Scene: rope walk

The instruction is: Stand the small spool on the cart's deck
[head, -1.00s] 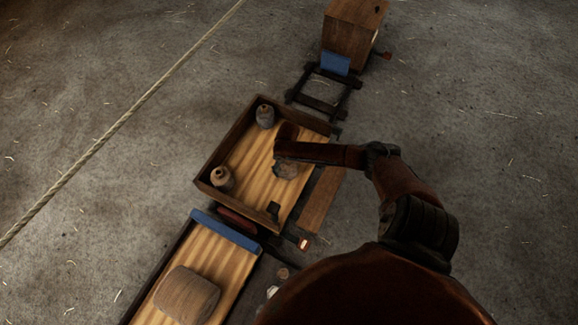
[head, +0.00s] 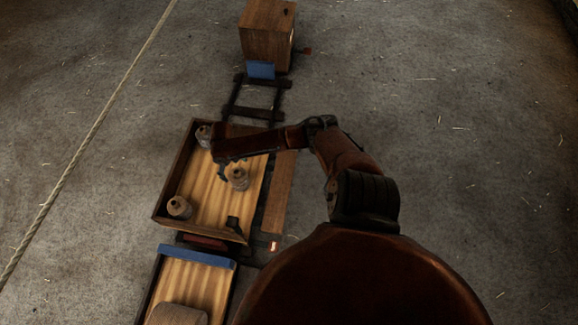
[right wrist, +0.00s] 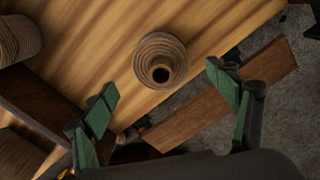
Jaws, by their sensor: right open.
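The small spool (head: 238,179) stands upright on the striped wooden deck of the cart (head: 208,195), towards its right side. In the right wrist view the spool (right wrist: 160,60) shows its open bore at the top, and bare deck lies around it. My right gripper (head: 221,170) is just left of the spool in the head view. In the right wrist view its green-padded fingers (right wrist: 160,82) are spread wide and empty, apart from the spool. Its height over the deck is hard to tell. My left gripper is in neither view.
Two other spools stand on the deck's left side, one at the back (head: 204,136) and one nearer (head: 179,208). Low dark walls edge the deck. A second cart with a blue end bar (head: 197,256) is in front; a wooden box (head: 267,40) is behind.

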